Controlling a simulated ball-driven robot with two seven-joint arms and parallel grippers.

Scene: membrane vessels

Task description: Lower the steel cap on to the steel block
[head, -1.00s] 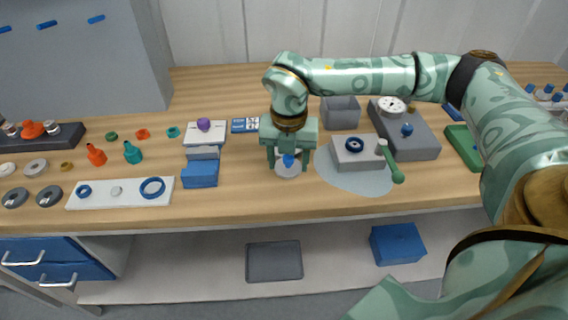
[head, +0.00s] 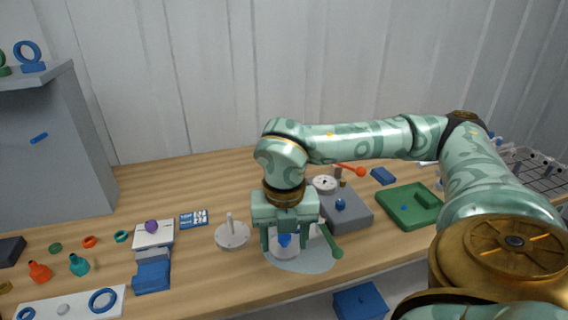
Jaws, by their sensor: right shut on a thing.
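My right gripper (head: 286,241) points straight down and is shut on the blue knob (head: 284,240) of the steel cap (head: 283,252). The pale round cap hangs below the fingers, over the grey-blue mat (head: 300,264). The steel block on this mat is mostly hidden behind my gripper and the cap. Its green-handled lever (head: 333,241) shows just right of the fingers. I cannot tell whether the cap touches the block. The block's blue ring is hidden. My left gripper is not in view.
A round pale stand with an upright post (head: 232,235) is left of my gripper. A dark grey block (head: 348,210) with a dial and blue knob stands close behind on the right. A green tray (head: 408,207) lies farther right. Blue holders (head: 152,275) are at left.

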